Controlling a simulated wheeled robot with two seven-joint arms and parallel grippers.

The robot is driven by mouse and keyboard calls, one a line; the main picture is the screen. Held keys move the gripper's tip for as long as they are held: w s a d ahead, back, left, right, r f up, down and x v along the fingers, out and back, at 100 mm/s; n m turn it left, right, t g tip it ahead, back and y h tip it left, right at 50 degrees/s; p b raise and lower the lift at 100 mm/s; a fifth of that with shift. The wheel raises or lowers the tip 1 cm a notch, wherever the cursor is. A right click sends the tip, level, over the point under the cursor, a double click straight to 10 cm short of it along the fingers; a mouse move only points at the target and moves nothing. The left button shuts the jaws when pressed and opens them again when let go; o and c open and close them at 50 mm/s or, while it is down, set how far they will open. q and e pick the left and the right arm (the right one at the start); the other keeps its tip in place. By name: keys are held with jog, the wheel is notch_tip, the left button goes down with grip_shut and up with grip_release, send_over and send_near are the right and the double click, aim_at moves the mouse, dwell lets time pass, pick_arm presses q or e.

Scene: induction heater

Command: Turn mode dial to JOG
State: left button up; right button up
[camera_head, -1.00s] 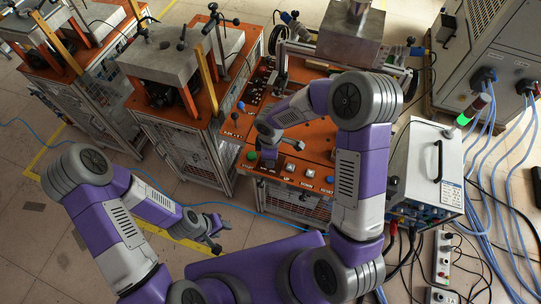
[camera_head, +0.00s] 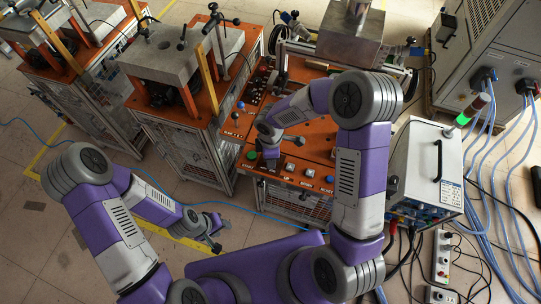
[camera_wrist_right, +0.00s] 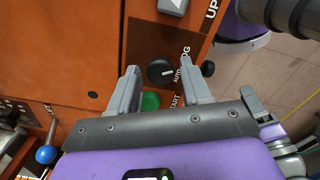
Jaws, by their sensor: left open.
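The black mode dial (camera_wrist_right: 160,71) shows in the right wrist view on a dark plate, with a white mark on its face. The lettering AUTO and JOG (camera_wrist_right: 182,57) is printed beside it. My right gripper (camera_wrist_right: 159,70) is open, with one fingertip on either side of the dial; I cannot tell whether they touch it. In the head view my right gripper (camera_head: 270,152) is over the front of the orange panel and hides the dial. My left gripper (camera_head: 214,236) is open and empty, low above the floor, away from the panel.
A green START button (camera_wrist_right: 150,101) sits close to the dial, between the fingers in the right wrist view. White buttons (camera_head: 290,167) and a blue RESET button (camera_head: 329,180) lie along the panel edge. A white power unit (camera_head: 427,160) stands to the right.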

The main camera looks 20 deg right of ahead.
jog(key=shift+o, duration=0.6)
notch_tip(320, 180, up, 8)
jog(key=shift+f+p, duration=0.2)
jog(key=shift+p, duration=0.2)
jog(key=shift+s+f, duration=0.1)
